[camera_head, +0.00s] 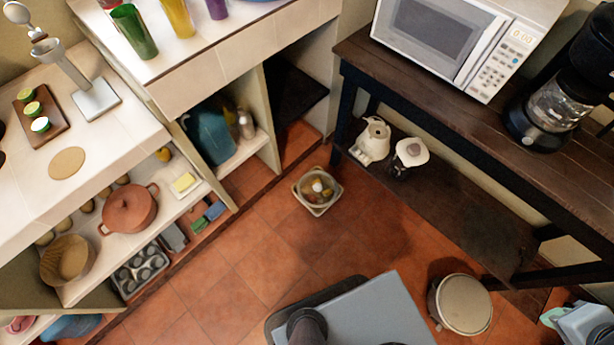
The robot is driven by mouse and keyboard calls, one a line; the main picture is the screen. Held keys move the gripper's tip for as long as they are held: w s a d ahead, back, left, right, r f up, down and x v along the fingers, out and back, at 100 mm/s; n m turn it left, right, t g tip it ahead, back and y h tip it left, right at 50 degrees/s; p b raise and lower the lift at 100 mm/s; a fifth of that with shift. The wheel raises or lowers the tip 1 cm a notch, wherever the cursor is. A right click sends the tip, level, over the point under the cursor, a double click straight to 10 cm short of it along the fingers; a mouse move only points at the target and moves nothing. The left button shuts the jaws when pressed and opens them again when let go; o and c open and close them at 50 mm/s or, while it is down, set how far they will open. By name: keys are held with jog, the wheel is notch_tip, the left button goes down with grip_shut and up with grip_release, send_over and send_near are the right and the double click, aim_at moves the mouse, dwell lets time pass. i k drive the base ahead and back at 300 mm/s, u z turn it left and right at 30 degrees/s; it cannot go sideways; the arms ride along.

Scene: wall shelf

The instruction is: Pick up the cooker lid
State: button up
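A reddish-brown round pot (130,209) with side handles stands on the middle shelf at the left. Its top looks covered by a lid (130,203) of the same colour with a small knob. I take this to be the cooker lid, but I cannot be sure.
A round lidded bin (464,304) and a square container (317,190) stand on the otherwise mostly clear tiled floor.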

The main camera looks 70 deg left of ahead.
aim_at(317, 189)
jog(key=u, duration=3.65)
jog(key=k, duration=1)
jog(key=z, duration=0.95)
jog(key=i, duration=0.95)
jog(key=u, duration=0.05)
jog(key=k, duration=1)
jog(key=u, duration=0.95)
jog(key=i, duration=0.8)
